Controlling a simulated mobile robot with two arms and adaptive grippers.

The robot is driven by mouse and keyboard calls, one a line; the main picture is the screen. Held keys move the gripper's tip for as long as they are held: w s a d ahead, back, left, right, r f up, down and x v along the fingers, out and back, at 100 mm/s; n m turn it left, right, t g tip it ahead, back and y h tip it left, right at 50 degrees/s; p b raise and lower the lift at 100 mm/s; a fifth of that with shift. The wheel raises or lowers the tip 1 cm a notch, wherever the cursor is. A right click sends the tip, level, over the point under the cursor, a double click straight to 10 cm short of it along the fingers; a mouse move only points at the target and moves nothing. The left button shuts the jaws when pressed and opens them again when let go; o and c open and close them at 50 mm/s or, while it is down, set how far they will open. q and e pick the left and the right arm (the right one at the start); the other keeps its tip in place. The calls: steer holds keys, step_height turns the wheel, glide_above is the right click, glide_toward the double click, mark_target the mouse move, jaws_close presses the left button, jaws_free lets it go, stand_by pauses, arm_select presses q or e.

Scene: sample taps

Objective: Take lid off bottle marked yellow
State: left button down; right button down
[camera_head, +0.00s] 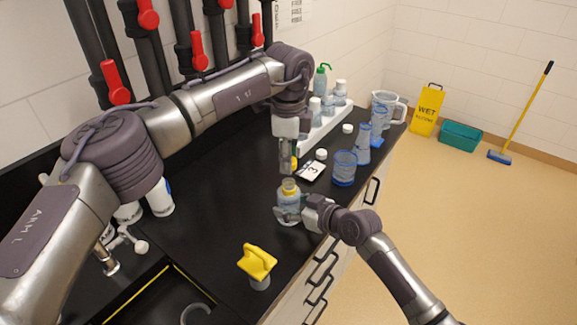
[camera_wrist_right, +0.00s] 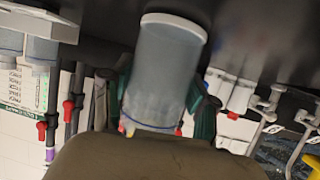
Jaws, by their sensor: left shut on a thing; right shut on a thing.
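The clear bottle (camera_head: 289,208) with a yellow band at its neck (camera_head: 289,187) stands upright near the front edge of the black bench. My right gripper (camera_head: 290,214) is shut on its body from the right. The bottle (camera_wrist_right: 165,75) fills the middle of the right wrist view, between the green fingers (camera_wrist_right: 160,105). My left gripper (camera_head: 289,158) points down above and slightly behind the bottle, shut on a small yellow piece (camera_head: 294,163), which looks like the lid. The fingers partly hide it. The bottle's neck looks uncovered, with a gap below the left fingers.
A card marked 3 (camera_head: 312,170), a loose white cap (camera_head: 321,154) and a blue-tinted beaker (camera_head: 344,168) are right of the left gripper. A yellow-handled object (camera_head: 257,262) is in front, beside the sink (camera_head: 165,300).

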steer(key=shift+c, duration=1.2)
jaws_free()
